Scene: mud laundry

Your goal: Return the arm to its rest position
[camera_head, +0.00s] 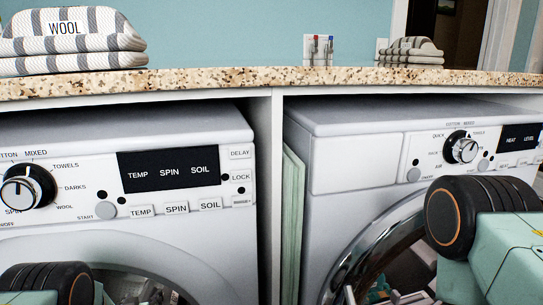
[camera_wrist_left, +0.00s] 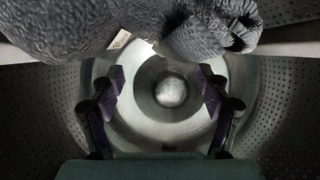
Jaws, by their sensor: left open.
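In the left wrist view, my left gripper (camera_wrist_left: 163,84) is open, with its two dark fingers apart. Nothing is between the fingers. It faces the round metal centre (camera_wrist_left: 172,92) of a perforated drum (camera_wrist_left: 282,98). Grey patterned cloth (camera_wrist_left: 55,28) lies across the top of that view, apart from the fingertips. In the head view, a dark joint of my left arm (camera_head: 45,284) shows at the bottom left, in front of the left washing machine (camera_head: 75,130). My right arm (camera_head: 510,262) shows at the lower right, in front of the right machine (camera_head: 355,160). I cannot make out my right gripper.
A speckled countertop (camera_head: 220,78) runs above both machines. Folded striped towels (camera_head: 75,62) with a WOOL label lie on it at the left, and another folded stack (camera_head: 410,58) lies at the right. A narrow pale-green panel (camera_head: 292,225) stands between the machines.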

